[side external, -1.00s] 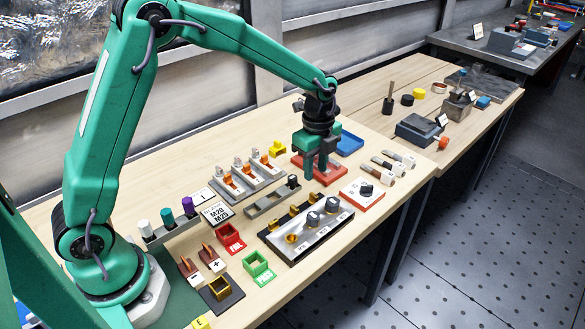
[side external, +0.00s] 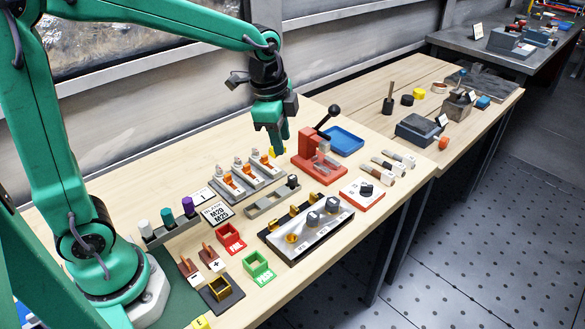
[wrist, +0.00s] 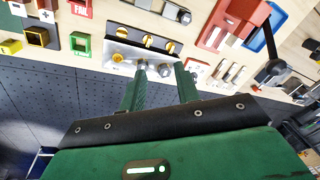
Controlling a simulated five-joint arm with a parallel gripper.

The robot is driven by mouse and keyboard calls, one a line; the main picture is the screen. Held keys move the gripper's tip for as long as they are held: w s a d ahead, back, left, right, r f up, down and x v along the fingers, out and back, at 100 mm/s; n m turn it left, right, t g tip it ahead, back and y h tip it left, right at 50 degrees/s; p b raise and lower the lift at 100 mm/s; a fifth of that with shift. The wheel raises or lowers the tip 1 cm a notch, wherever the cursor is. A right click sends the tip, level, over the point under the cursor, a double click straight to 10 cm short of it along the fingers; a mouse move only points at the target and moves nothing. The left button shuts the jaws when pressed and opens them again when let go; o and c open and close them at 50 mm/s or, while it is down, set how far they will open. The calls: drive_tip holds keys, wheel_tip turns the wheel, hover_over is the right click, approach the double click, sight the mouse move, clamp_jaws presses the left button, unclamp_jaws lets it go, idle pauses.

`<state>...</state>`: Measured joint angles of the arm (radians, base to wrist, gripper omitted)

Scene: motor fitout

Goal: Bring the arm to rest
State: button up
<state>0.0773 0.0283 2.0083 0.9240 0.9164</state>
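My gripper (side external: 279,143) hangs in the air left of the red press (side external: 319,163), above the back part of the wooden bench. It appears clear of the press. In the wrist view its two green fingers (wrist: 161,72) stand apart, with nothing held between them. The black tray with motors (wrist: 145,48) shows beyond the fingertips there. The red press also shows at the upper right of the wrist view (wrist: 232,22).
A blue tray (side external: 343,140) lies behind the press, and its black lever (side external: 330,114) sticks up near my gripper. Grey fixtures with orange parts (side external: 235,187), the motor tray (side external: 305,243), red FAIL bin (side external: 230,239) and green PASS bin (side external: 257,265) crowd the front.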

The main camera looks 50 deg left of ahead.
drive_tip(key=s+a+r+n+t, duration=0.1)
drive_tip(key=s+r+n, duration=0.1)
drive_tip(key=s+n, duration=0.3)
drive_tip(key=s+a+r+n+t, duration=0.2)
drive_tip(key=s+n, duration=0.4)
drive_tip(key=s, duration=0.5)
drive_tip(key=shift+s+r+t, duration=0.25)
drive_tip(key=shift+s+t, duration=0.05)
drive_tip(key=shift+s, duration=0.05)
idle(0.4)
